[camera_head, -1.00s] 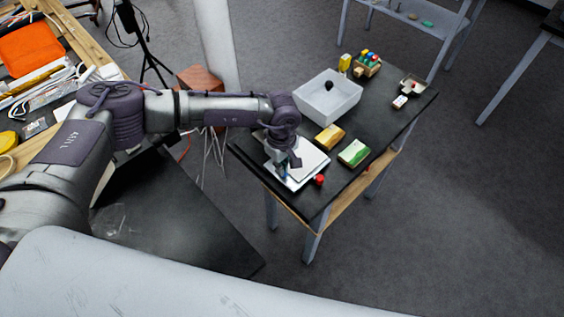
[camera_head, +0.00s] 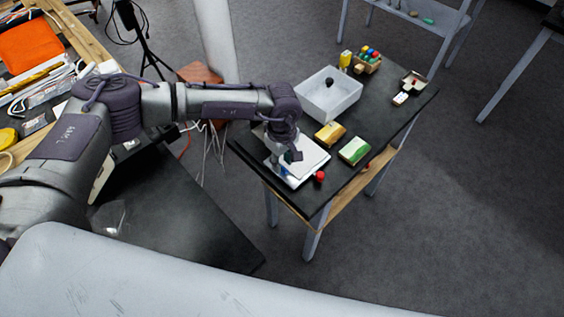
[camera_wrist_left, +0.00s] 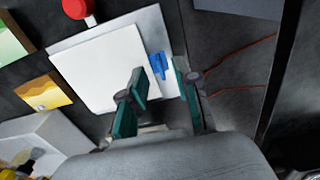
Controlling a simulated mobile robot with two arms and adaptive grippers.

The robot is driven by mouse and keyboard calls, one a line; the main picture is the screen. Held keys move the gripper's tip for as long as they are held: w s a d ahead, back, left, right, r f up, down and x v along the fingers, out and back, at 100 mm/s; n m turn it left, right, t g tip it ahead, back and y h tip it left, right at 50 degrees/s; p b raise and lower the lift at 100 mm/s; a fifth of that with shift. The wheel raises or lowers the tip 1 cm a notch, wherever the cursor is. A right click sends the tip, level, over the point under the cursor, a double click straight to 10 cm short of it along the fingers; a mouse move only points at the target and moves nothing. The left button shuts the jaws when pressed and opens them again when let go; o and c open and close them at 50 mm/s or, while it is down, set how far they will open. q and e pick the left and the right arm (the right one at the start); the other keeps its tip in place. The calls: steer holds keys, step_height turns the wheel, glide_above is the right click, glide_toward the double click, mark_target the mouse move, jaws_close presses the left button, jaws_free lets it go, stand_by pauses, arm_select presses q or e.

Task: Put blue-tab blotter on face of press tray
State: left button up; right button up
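A white blotter (camera_wrist_left: 98,72) with a blue tab (camera_wrist_left: 158,65) lies on the pale grey press tray (camera_wrist_left: 151,26) in the left wrist view. In the head view, the blotter (camera_head: 312,157) and the tray (camera_head: 294,184) are at the near end of the black table, partly hidden by my left gripper (camera_head: 284,160). In the left wrist view, my left gripper (camera_wrist_left: 161,74) is open, its teal fingers apart on either side of the blue tab. Height above the tab is hard to tell. My right gripper is not in view.
A red knob (camera_head: 319,176) is at the tray's right edge. Yellow (camera_head: 330,134) and green (camera_head: 355,150) blocks lie beyond, with a white bin (camera_head: 330,100) behind them. Small items stand at the far end.

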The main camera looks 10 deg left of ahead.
arm_select(q)
step_height(320, 180, up, 11)
steer(key=b, duration=0.2)
steer(key=shift+b, duration=0.35)
